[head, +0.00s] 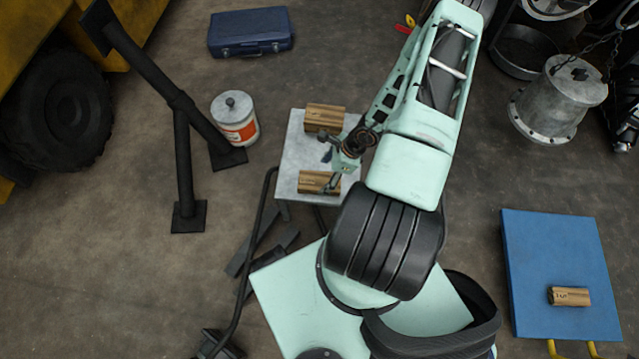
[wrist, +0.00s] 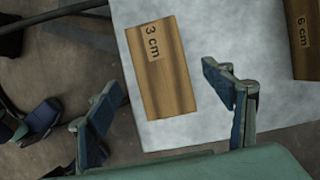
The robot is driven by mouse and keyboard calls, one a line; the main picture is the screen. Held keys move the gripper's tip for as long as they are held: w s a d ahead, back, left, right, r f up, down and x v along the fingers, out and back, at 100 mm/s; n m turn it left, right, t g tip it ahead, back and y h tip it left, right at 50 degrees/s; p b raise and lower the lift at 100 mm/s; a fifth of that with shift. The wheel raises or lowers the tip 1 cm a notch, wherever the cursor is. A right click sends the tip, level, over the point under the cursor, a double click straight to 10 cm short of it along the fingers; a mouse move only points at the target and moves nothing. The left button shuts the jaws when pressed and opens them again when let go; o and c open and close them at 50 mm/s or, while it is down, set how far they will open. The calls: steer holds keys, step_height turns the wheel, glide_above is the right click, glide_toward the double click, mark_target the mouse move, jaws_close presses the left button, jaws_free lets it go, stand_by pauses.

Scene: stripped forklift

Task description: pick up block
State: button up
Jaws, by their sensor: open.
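A wooden block marked "3 cm" (wrist: 161,68) lies on a light grey table (wrist: 210,125) in the wrist view. My open gripper (wrist: 164,88) has a finger to either side of its near end, with gaps on both sides. Whether the fingertips are down at block height I cannot tell. A second block marked "6 cm" (wrist: 306,38) is cut off at the right edge. In the head view, one block (head: 317,181) lies near the table's front edge and another (head: 324,117) near its back. My gripper (head: 330,162) is between them, partly hidden by the arm.
A third block (head: 569,297) lies on a blue platform (head: 555,240) at the right. A white can (head: 235,120) and a black stand (head: 181,150) are left of the table (head: 293,150). A blue case (head: 250,32) lies behind. A metal drum (head: 560,100) stands at the right.

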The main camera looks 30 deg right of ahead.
mark_target(320, 181)
steer(key=b+x, duration=0.1)
steer(key=x, duration=0.3)
steer(key=shift+f+b, duration=0.25)
steer(key=shift+b, duration=0.15)
steer(key=shift+d, duration=0.1)
steer(key=c, duration=1.4)
steer(key=shift+r, duration=0.1)
